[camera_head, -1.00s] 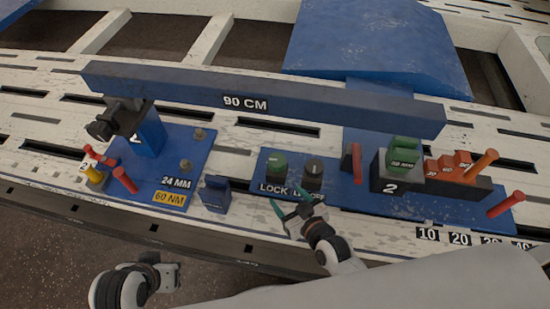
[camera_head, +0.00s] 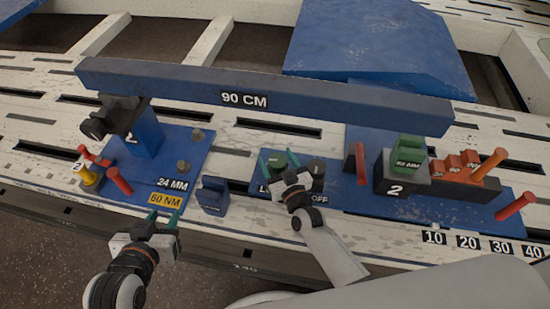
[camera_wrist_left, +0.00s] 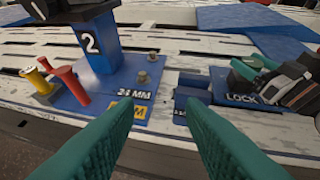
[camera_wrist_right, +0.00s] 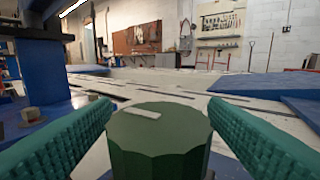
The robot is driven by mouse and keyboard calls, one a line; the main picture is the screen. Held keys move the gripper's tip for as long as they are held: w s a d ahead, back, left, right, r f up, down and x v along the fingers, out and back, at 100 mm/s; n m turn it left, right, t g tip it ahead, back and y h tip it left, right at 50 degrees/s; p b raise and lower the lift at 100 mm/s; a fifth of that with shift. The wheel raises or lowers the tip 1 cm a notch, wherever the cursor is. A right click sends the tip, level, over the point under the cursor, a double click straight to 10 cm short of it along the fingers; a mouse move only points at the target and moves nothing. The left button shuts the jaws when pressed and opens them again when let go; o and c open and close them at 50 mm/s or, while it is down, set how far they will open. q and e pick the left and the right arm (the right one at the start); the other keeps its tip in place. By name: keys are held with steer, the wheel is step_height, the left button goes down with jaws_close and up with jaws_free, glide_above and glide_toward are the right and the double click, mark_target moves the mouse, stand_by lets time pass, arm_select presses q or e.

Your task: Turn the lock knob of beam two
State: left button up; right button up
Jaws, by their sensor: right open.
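The green lock knob (camera_head: 276,160) stands on a blue plate beside the "LOCK" label, and a darker knob (camera_head: 317,168) stands to its right. In the right wrist view the green faceted knob (camera_wrist_right: 158,140) has a pale mark on top and lies between the fingers. My right gripper (camera_head: 288,164) is open around the green knob; contact cannot be told. My left gripper (camera_head: 164,222) is open and empty in front of the left plate near the "60 NM" label; its fingers also show in the left wrist view (camera_wrist_left: 160,125). The blue beam (camera_head: 250,98) marked "90 CM" runs behind.
A blue post (camera_head: 147,135) marked 2 holds the beam's left end. A small blue block (camera_head: 213,195) stands between the plates. Red and yellow handles (camera_head: 90,175) are at left. A grey block (camera_head: 400,178) with green and orange pieces is at right.

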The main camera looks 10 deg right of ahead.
steer(key=shift+w+a, duration=0.2)
steer(key=shift+w, duration=0.6)
arm_select(q)
steer(key=shift+w+d+r+t, duration=0.25)
steer(key=shift+w+r+t, duration=0.35)
steer(key=shift+r, duration=0.1)
arm_select(e)
steer(key=shift+c, duration=0.2)
steer(key=c, duration=1)
steer(key=shift+o, duration=0.2)
steer(key=shift+d+m+h+p, duration=0.15)
steer(key=shift+m+h+p, duration=0.7)
steer(key=shift+h, duration=0.35)
arm_select(q)
steer(key=s+a+f+g+y, duration=0.1)
steer(key=s+a+f+g, duration=0.1)
steer(key=s+f+g, duration=0.2)
steer(key=shift+s+a+f+g, duration=0.2)
steer(key=shift+s+f+g, duration=0.2)
steer(key=shift+s, duration=0.55)
arm_select(e)
steer(key=o, duration=1)
